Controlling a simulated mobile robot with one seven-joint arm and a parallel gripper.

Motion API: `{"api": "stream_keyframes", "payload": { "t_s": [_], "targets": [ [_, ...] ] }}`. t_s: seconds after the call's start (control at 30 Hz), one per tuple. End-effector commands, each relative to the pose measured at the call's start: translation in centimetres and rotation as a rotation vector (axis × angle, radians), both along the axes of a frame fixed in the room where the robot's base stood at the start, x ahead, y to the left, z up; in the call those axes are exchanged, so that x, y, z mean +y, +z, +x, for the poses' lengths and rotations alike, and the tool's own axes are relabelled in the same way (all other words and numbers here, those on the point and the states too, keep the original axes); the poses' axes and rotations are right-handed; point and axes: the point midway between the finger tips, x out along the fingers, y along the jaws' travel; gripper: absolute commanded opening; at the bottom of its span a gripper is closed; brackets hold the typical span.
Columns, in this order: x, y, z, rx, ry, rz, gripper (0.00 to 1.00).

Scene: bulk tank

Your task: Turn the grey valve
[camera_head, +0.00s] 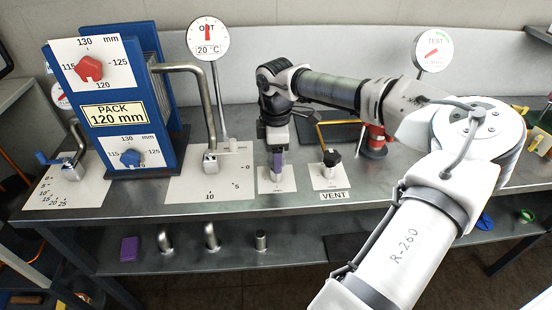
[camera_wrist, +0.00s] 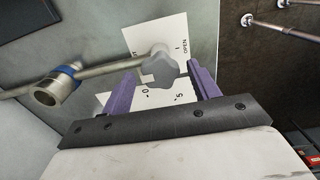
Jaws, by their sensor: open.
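The grey valve is a lobed, star-shaped knob (camera_wrist: 160,67) in the wrist view, above a white plate marked OPEN (camera_wrist: 178,35). My gripper (camera_wrist: 161,72) is open, with one purple finger to the left of the knob and one to the right. The knob appears between the fingertips, and I cannot tell whether either touches it. In the head view my gripper (camera_head: 277,168) points down over a small white plate (camera_head: 264,184) on the bench. There the knob is hidden behind the fingers.
A bent metal pipe (camera_head: 207,100) and a scale plate (camera_head: 185,185) are to the left, beside the blue PACK unit (camera_head: 165,130). A round gauge (camera_head: 208,38) stands behind.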

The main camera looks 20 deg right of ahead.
Motion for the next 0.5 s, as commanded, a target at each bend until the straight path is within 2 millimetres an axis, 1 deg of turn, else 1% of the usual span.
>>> {"api": "stream_keyframes", "payload": {
  "t_s": [0.1, 0.33, 0.5],
  "targets": [
    [0.02, -0.42, 0.01, 0.000, 0.001, 0.000, 0.61],
    [0.02, -0.40, 0.01, 0.000, 0.000, 0.001, 0.61],
    [0.02, -0.39, 0.01, 0.000, 0.000, 0.001, 0.38]
  ]
}}
